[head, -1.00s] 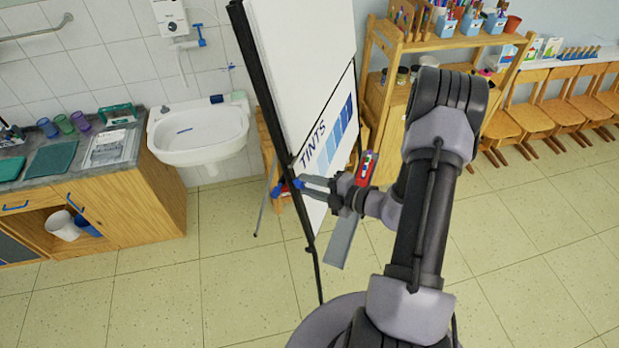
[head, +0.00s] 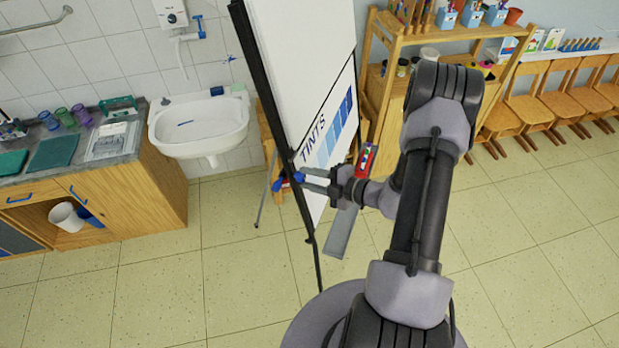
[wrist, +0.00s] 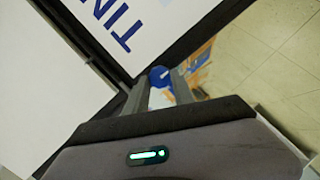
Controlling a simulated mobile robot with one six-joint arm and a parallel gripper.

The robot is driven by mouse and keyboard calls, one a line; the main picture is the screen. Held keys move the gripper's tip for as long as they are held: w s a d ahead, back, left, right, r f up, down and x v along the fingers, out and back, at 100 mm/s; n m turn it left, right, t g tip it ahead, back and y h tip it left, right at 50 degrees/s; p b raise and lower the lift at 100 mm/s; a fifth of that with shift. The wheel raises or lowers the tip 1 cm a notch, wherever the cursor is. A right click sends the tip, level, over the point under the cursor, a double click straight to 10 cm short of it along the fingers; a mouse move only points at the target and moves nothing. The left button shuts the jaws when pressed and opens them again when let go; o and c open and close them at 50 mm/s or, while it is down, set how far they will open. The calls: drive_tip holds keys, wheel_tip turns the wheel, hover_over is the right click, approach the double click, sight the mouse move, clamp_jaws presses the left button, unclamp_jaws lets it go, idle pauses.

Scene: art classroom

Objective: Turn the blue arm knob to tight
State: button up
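The blue arm knob (head: 299,177) sits on the dark edge frame of the white flip-chart board (head: 305,60), which bears the word TINTS and blue bars. In the wrist view the knob (wrist: 158,77) is a round blue disc with a pale line on it, at the board's corner. My gripper (head: 303,179) points left at the knob with its fingers apart. In the wrist view my gripper (wrist: 160,84) has a finger on each side of the knob, near the tips, with a gap visible. I cannot tell whether either finger touches it. Any tight marking is too small to read.
A red tray item (head: 367,160) and a grey ledge (head: 341,235) are close to my wrist. A sink (head: 198,130) and wooden cabinet (head: 125,205) are at left. A wooden shelf (head: 440,43) and chairs (head: 530,108) are at right. The floor at right is clear.

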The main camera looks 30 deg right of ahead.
drive_tip(key=o, duration=0.4)
drive_tip(key=shift+o, duration=0.2)
drive_tip(key=b+v, duration=0.2)
drive_tip(key=v, duration=1.5)
drive_tip(key=shift+s, duration=0.25)
